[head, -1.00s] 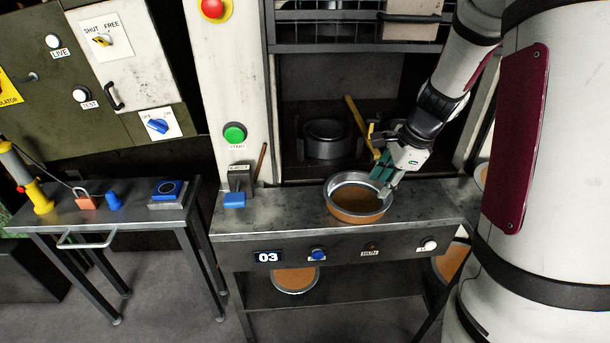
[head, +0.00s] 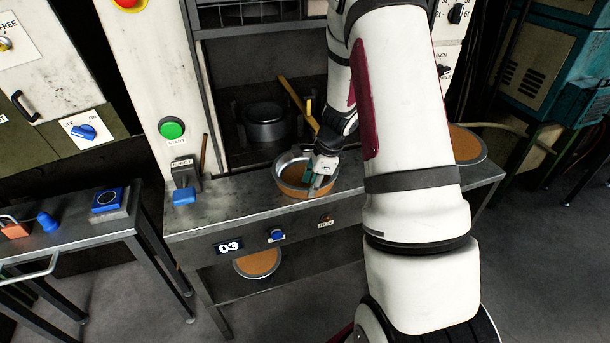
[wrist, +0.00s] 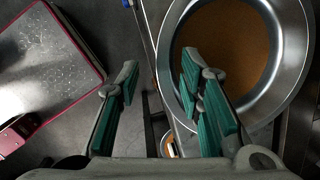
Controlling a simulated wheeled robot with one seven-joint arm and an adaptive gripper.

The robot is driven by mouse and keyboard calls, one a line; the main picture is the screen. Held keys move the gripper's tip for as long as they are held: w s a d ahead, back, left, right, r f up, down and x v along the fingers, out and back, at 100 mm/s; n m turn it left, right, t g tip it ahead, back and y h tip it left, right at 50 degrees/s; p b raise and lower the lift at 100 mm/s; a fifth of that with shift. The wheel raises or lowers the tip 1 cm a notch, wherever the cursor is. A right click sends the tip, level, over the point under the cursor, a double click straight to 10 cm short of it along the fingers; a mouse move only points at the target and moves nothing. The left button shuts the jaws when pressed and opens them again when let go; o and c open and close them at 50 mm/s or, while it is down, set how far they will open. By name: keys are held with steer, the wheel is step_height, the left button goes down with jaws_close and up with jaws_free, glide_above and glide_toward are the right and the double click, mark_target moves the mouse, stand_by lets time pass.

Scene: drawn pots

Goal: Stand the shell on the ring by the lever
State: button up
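The shell appears to be the round metal pan (head: 291,164) with an orange-brown inside, standing on the bench near its front edge. It also shows large in the wrist view (wrist: 298,60). My gripper (head: 318,182) is at its front right rim. In the wrist view my gripper (wrist: 160,72) has its fingers spread, one over the pan's inside and the other outside, with the rim between them. I cannot tell whether they touch it. A dark round ring (head: 266,112) sits in the recess behind, beside a slanted yellow bar (head: 297,101), which may be the lever.
A blue eject pad (head: 184,196) and green start button (head: 172,128) are at left. Another orange-filled pan (head: 468,146) sits at the bench's right, and one (head: 257,263) on the shelf below. The recess walls and the shelf above bound the ring's space.

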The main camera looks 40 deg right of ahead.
mark_target(304, 199)
steer(key=shift+w+p+x, duration=0.15)
steer(key=shift+p+x, duration=0.05)
steer(key=shift+x, duration=1)
steer(key=shift+w+p+x, duration=0.1)
steer(key=shift+p+x, duration=0.1)
steer(key=shift+x, duration=1.05)
steer(key=shift+d, duration=0.1)
steer(key=shift+r, duration=0.1)
jaws_close()
